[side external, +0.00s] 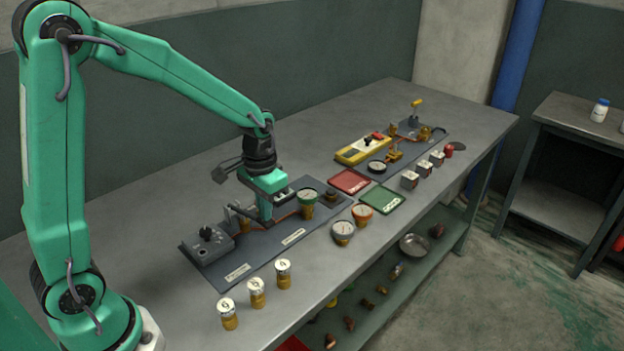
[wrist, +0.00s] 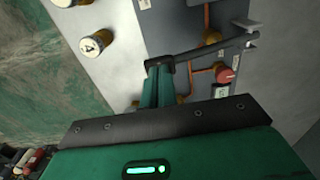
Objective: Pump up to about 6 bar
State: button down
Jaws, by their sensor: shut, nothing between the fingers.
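My gripper (side external: 265,215) points down over the near dark plate (side external: 222,270). In the wrist view my gripper (wrist: 160,84) is shut, its green fingers together with nothing between them. A dark bar (wrist: 212,48) runs across right by the fingertips; whether they touch it I cannot tell. The gauge's reading is too small to make out.
Brass cylinders with white tops (side external: 256,285) stand near the front edge. Two loose gauges (side external: 343,232) stand right of the plate.

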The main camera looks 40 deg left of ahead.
jog(key=shift+f, duration=1.9)
jog(key=shift+r, duration=2.7)
jog(key=shift+f, duration=0.15)
jog(key=shift+f, duration=0.9)
jog(key=shift+r, duration=1.05)
jog(key=shift+f, duration=0.1)
